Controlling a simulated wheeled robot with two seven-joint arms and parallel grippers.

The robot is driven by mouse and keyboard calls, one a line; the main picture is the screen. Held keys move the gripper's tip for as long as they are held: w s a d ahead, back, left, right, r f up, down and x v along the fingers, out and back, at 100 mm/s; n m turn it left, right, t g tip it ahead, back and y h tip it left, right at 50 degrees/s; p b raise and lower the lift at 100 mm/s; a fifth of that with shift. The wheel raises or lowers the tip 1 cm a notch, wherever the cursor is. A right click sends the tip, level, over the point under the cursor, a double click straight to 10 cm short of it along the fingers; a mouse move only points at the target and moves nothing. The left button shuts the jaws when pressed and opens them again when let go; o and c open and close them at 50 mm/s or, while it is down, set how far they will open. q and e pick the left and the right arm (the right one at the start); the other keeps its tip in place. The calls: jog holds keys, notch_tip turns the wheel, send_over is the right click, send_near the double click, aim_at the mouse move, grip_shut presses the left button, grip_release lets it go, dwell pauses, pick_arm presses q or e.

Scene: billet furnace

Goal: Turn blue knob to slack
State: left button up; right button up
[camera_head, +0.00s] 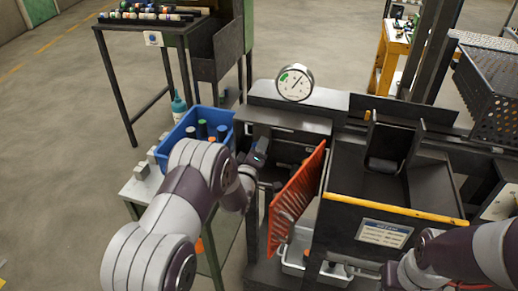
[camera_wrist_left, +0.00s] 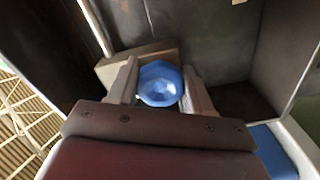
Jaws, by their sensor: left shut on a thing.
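The blue knob (camera_wrist_left: 160,84) shows in the left wrist view as a round, faceted knob inside a dark recess. My left gripper (camera_wrist_left: 160,88) has one finger on each side of the knob and is shut on it. In the head view my left gripper (camera_head: 262,148) reaches in at the dark machine's left bay, and the knob is hidden there. A round gauge (camera_head: 295,83) with a green sector stands on top of the machine. My right arm comes in at the lower right of the head view; its gripper fingers are not clearly visible.
An orange-red slatted guard (camera_head: 297,198) stands open just right of my left gripper. A blue bin (camera_head: 188,137) with several cylinders sits on a side table to the left. A yellow-edged chute (camera_head: 398,209) lies to the right. The floor at far left is clear.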

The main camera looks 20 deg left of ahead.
pick_arm(q)
jog(key=o, duration=1)
jog(key=shift+s+d+f, duration=0.1)
jog(key=shift+f, duration=0.15)
jog(key=shift+r, duration=0.1)
jog(key=s, duration=1.2)
jog(key=shift+s+a+b, duration=0.25)
jog(key=shift+s+b, duration=0.05)
jog(key=shift+b, duration=0.05)
